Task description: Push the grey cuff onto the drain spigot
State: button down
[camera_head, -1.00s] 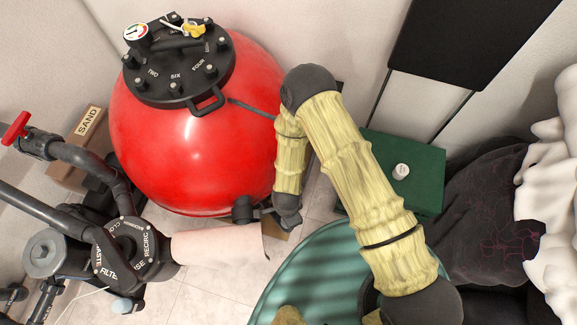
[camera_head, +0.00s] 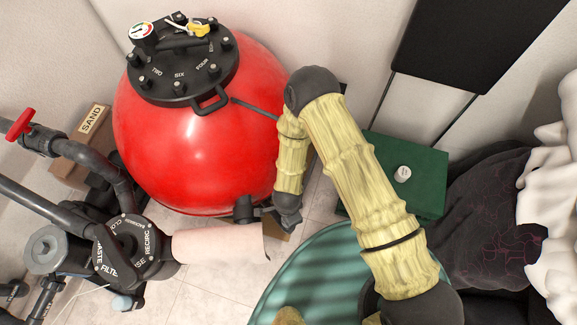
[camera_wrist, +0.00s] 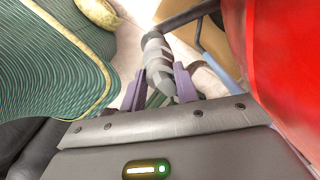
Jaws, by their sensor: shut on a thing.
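The grey cuff (camera_wrist: 158,58) shows in the wrist view between the two purple fingers of my gripper (camera_wrist: 161,78), which is shut on it. Green ribbed hose (camera_wrist: 155,98) shows behind the cuff, between the fingers. The cuff's far end lies close to a dark pipe (camera_wrist: 187,14), which looks like the drain spigot. I cannot tell whether the cuff is around it. In the head view the dark drain spigot (camera_head: 244,207) sticks out low on the red tank, and my gripper is just right of it, mostly hidden by my wrist and small in the picture.
The red filter tank (camera_head: 190,150) stands close to my arm. A valve (camera_head: 128,250) and a pale pipe (camera_head: 212,244) are at the lower left. A green ribbed hose coil (camera_head: 300,265) lies below my arm. A green box (camera_head: 420,185) stands at the right.

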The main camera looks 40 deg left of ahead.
jog(key=shift+s+d+f+p, duration=0.1)
jog(key=shift+s+f+p, duration=0.05)
jog(key=shift+p, duration=0.15)
jog(key=c, duration=1)
grip_release()
jog(key=r+p, duration=0.4)
jog(key=r, duration=0.1)
jog(key=shift+w+a+p, duration=0.2)
jog(key=shift+a+p, duration=0.15)
jog(key=shift+p, duration=0.05)
jog(key=shift+d, duration=0.1)
